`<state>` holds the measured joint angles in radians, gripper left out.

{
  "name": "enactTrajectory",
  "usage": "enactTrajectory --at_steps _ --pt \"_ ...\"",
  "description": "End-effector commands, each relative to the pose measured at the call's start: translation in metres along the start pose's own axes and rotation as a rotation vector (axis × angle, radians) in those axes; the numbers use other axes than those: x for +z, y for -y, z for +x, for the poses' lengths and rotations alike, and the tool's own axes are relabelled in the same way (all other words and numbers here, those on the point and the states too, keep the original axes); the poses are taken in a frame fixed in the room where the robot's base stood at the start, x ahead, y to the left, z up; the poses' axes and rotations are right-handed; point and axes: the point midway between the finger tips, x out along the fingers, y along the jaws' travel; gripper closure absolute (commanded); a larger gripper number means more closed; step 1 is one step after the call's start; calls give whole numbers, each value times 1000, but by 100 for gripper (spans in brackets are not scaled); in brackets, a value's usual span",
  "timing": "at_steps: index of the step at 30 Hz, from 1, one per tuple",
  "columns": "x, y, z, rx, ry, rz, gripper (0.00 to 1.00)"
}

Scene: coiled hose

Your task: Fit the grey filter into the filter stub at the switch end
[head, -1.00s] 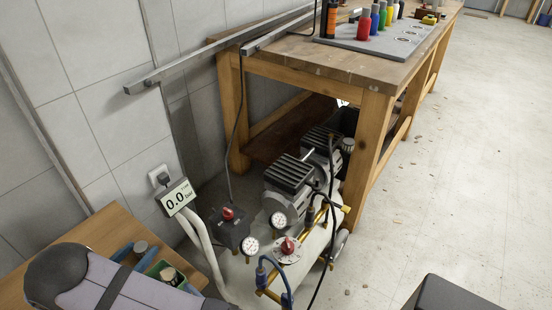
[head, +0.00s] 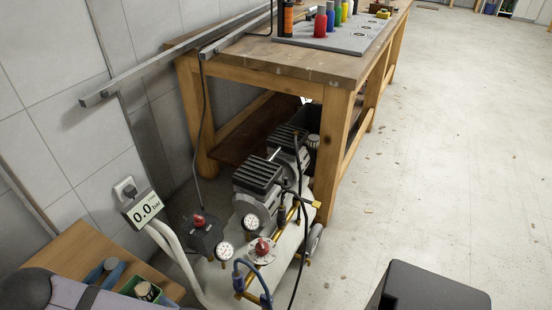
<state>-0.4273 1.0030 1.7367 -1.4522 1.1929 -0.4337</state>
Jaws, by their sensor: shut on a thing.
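The compressor (head: 259,178) stands on the floor beside the bench, with a ribbed dark motor top and a pale tank. A box with a red knob (head: 199,219), perhaps the switch, sits at its near left end. I cannot make out an empty filter stub there. A small round grey part (head: 313,141), perhaps a filter, shows at the compressor's far end. I cannot identify the loose grey filter with certainty. My gripper is out of the picture; only part of my arm shows at the lower left.
A wooden workbench (head: 330,150) rises behind the compressor, carrying a grey board (head: 345,42) with coloured bottles. A low wooden table (head: 70,245) holds a green tray (head: 128,286). Hoses cross the compressor's front. The right floor is largely clear.

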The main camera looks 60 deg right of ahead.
Motion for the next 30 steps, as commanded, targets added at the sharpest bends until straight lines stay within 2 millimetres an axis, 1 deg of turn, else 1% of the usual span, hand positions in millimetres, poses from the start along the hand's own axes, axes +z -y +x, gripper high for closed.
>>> enactTrajectory --at_steps 18,22,30 --pt "41 0 -17 0 0 -1 89" --pt "45 0 -18 0 0 -1 89" --pt "44 0 -18 0 0 -1 89"
